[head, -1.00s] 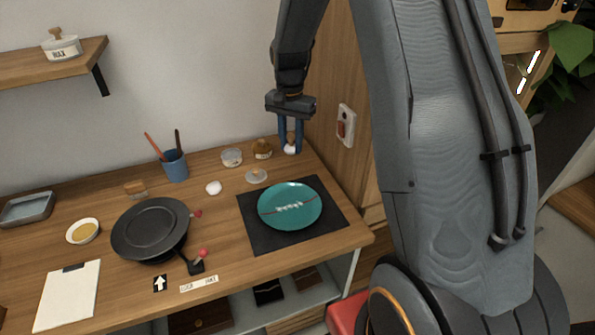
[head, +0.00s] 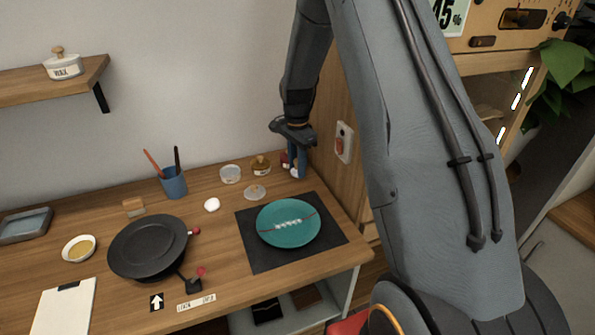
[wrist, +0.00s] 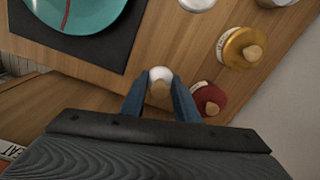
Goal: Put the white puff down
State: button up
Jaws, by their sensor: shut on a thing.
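My gripper (head: 297,169) is at the back right of the workbench, pointing down close to the wooden side panel. It is shut on the white puff (wrist: 160,73), which has a tan, wood-like handle between the blue fingers in the wrist view. In the head view the white puff (head: 295,175) shows low between the fingertips, just above or on the bench top (head: 225,230); I cannot tell whether it touches. A red jar with a wooden knob (wrist: 209,99) stands close beside the right finger in the wrist view.
A gold-lidded jar (head: 261,165), a glass dish (head: 230,174) and a clear lid (head: 254,192) stand left of the gripper. A teal plate with a red seam (head: 288,223) lies on a dark mat (head: 248,251) in front. A small white round thing (head: 211,204) lies farther left.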

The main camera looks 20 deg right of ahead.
jog(key=shift+f+p, duration=0.3)
jog(key=shift+f, duration=1)
jog(key=shift+f, duration=0.15)
jog(key=o, duration=0.9)
